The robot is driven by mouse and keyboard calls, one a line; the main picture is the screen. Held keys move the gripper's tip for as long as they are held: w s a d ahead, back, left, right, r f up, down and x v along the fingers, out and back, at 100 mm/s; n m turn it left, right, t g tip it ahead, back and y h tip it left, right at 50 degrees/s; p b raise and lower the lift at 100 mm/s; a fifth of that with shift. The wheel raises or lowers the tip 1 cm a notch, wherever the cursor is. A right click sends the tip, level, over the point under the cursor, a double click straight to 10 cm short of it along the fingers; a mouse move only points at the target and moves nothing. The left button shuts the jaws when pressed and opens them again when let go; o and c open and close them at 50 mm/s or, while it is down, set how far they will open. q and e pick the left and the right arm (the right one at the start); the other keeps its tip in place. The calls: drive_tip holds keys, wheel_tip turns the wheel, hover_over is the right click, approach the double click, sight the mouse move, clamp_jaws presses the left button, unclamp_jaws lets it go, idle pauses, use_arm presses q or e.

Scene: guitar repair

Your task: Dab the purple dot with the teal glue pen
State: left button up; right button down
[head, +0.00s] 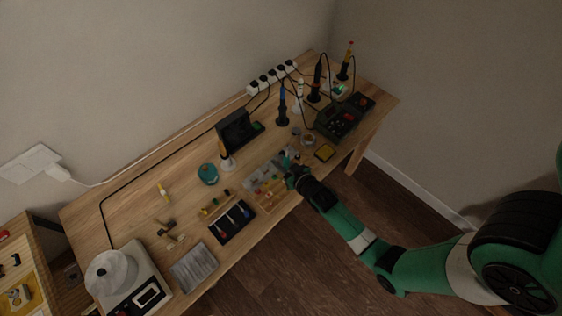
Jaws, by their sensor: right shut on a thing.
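My right gripper (290,170) reaches in from the right over the wooden workbench. It is shut on a small teal thing, the teal glue pen (286,157), whose tip shows only faintly. The gripper is over the right end of a pale board (250,187) with small coloured marks. The purple dot is too small to make out, and part of the board is hidden by the gripper. I cannot tell whether the pen touches the board. My left gripper is not in view.
A black tray of tools (232,222) lies left of the board, with a round teal container (207,173) behind. A power strip (272,77) runs along the back.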

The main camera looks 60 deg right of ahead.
sight(285, 155)
wheel_tip(285, 155, up, 7)
drive_tip(key=p, duration=0.6)
drive_tip(key=shift+p, duration=0.35)
drive_tip(key=d+r+b, duration=0.1)
drive_tip(key=d+r, duration=0.1)
drive_tip(key=d, duration=0.6)
idle(0.3)
